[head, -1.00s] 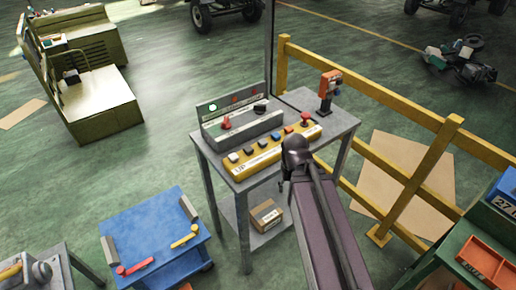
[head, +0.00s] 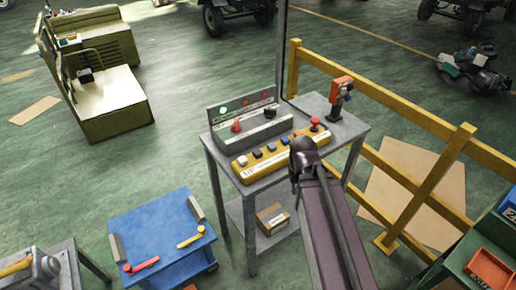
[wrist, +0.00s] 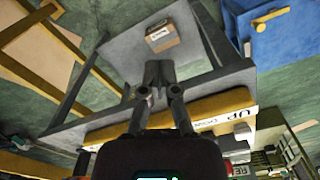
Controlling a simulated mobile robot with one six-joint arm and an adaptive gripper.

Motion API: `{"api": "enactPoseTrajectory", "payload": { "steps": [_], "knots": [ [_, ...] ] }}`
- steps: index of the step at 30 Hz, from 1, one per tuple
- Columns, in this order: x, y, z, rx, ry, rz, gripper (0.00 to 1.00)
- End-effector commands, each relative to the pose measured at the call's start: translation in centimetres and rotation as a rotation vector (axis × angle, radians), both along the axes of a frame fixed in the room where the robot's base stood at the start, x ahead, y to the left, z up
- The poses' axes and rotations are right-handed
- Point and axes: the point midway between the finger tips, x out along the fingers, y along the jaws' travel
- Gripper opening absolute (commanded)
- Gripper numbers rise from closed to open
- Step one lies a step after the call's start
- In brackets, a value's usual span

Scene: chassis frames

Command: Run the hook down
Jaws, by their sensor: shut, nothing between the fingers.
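A yellow button pendant (head: 262,166) lies across the front of the grey table. It has a row of several small buttons and a red mushroom button (head: 315,124) at its right end. In the wrist view the pendant (wrist: 222,104) is upside down, with the words UP and DOWN on its label. My gripper (wrist: 158,74) is shut and empty, its tips in front of the pendant in that view. In the head view my gripper (head: 303,155) is a dark shape at the pendant's right front; its fingertips are hidden there. Contact cannot be told. No hook is visible.
A grey control box (head: 250,126) with a green lamp and knobs stands behind the pendant. An orange device (head: 341,90) stands at the table's back right. A yellow railing (head: 408,125) runs along the right. A blue cart (head: 160,233) stands at the left front.

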Motion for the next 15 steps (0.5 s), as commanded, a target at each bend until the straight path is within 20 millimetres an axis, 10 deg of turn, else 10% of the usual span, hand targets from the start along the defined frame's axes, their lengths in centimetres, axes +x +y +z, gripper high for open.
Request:
{"api": "enactPoseTrajectory", "payload": {
  "steps": [15],
  "knots": [
    [6.3,2.5,4.3,0.0,0.001,0.542,0.0]
  ]
}}
